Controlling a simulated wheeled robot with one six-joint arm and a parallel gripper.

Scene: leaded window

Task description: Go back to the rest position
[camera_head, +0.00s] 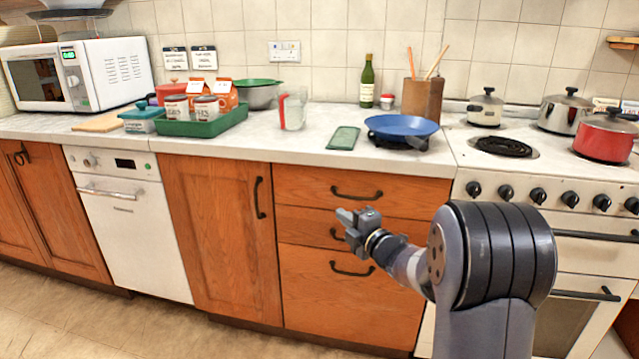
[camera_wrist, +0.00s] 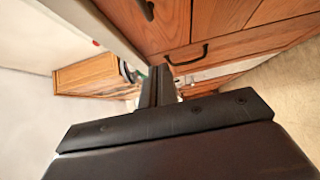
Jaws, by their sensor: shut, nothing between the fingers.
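My gripper (camera_head: 350,221) is in front of the wooden drawers (camera_head: 345,247), below the worktop. Its fingers are together with nothing between them. My arm reaches to it from the lower right of the head view. In the wrist view my gripper (camera_wrist: 160,84) points along the cabinet fronts, and its closed fingers show in the middle. The wrist view is turned sideways, with the cabinet doors and drawers at the top right.
The worktop (camera_head: 320,163) carries a green tray (camera_head: 225,128), a glass jug (camera_head: 292,109), a green board (camera_head: 343,138) and a blue pan (camera_head: 401,126). A stove with a red pot (camera_head: 604,138) stands at right. A dishwasher (camera_head: 125,205) and microwave (camera_head: 95,75) are left. The floor (camera_head: 75,310) at lower left is clear.

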